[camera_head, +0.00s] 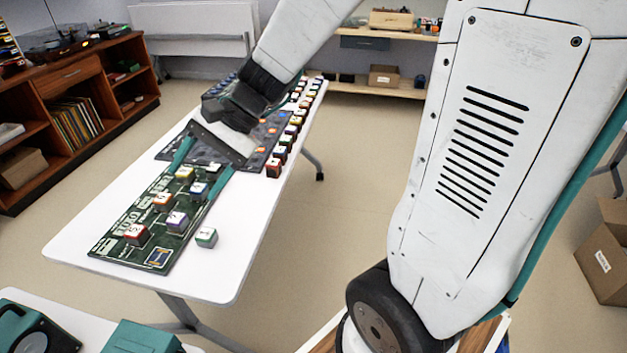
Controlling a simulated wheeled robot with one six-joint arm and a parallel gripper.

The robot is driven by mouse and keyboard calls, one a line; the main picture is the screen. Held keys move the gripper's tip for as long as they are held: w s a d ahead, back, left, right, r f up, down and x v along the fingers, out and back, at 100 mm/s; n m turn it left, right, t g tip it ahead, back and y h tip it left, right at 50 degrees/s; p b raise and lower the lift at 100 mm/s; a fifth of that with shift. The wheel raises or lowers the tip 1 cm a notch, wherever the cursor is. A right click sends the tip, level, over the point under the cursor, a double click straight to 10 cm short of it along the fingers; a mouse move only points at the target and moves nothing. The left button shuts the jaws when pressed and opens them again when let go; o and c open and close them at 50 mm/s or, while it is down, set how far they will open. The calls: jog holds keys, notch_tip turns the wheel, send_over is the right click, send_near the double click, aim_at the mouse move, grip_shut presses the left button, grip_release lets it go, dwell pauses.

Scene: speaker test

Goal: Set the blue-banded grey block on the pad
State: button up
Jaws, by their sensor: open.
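A small grey block with a blue band (199,190) stands on the green printed board (112,244). Another block there (177,221) has a purple-blue band. A square marked patch (158,257), which looks like the pad, lies bare at the board's near right corner. My gripper (188,187) hangs over the far part of the board with its two teal fingers spread apart. The blue-banded block shows between the fingers, close to the right one. I cannot tell the fingers' height above it. Nothing is held.
Blocks with yellow (185,173), orange (162,202) and red (136,234) bands stand on the board. A green-banded block (206,237) stands on the white table (235,262), right of the board. Several blocks line a dark panel behind. The table's near right is clear.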

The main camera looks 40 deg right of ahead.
jog(key=s+d+r+n+h, duration=0.2)
jog(key=s+d+n+h, duration=0.2)
jog(key=s, duration=0.5)
jog(key=s+d+r+n+h, duration=0.1)
jog(key=s+d+n+h, duration=0.4)
jog(key=s, duration=0.4)
jog(key=shift+s+d+r+n, duration=0.3)
jog(key=shift+s+r+n, duration=0.05)
jog(key=shift+r+n, duration=0.05)
